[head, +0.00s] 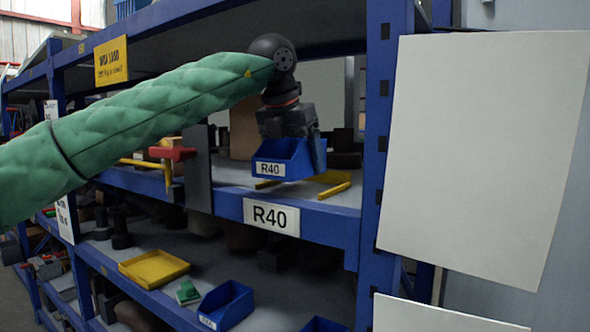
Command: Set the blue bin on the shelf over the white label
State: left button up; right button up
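The blue bin (284,170) has a white R40 tag on its front. It is upright at the middle shelf, just above or on the shelf surface; I cannot tell if it touches. The white label (271,216) reading R40 is on the blue shelf edge below the bin and slightly to its left. My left gripper (297,146), on the green-sleeved arm, reaches down from above and is shut on the bin, with a finger seen at the bin's right side. The far finger is hidden. My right gripper is not in view.
Yellow rails (334,190) lie on the shelf beside the bin. A blue upright (378,130) and a large white panel (482,155) stand to the right. A dark divider (198,180) is to the left. The lower shelf holds a yellow tray (153,269) and another blue bin (230,304).

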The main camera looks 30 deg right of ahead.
aim_at(296, 173)
pick_arm(q)
jog(key=shift+s+a+f+p, duration=0.15)
jog(key=shift+f+p, duration=0.25)
jog(key=shift+f, duration=0.25)
jog(key=shift+s+d+f+p, duration=0.1)
jog(key=shift+f+p, duration=0.25)
jog(key=shift+f, duration=0.25)
jog(key=shift+w+f, duration=0.15)
jog(key=shift+f, duration=0.4)
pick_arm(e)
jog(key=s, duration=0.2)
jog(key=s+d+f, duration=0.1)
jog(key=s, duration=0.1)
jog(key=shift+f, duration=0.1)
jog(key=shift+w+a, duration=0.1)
pick_arm(q)
jog(key=o, duration=0.9)
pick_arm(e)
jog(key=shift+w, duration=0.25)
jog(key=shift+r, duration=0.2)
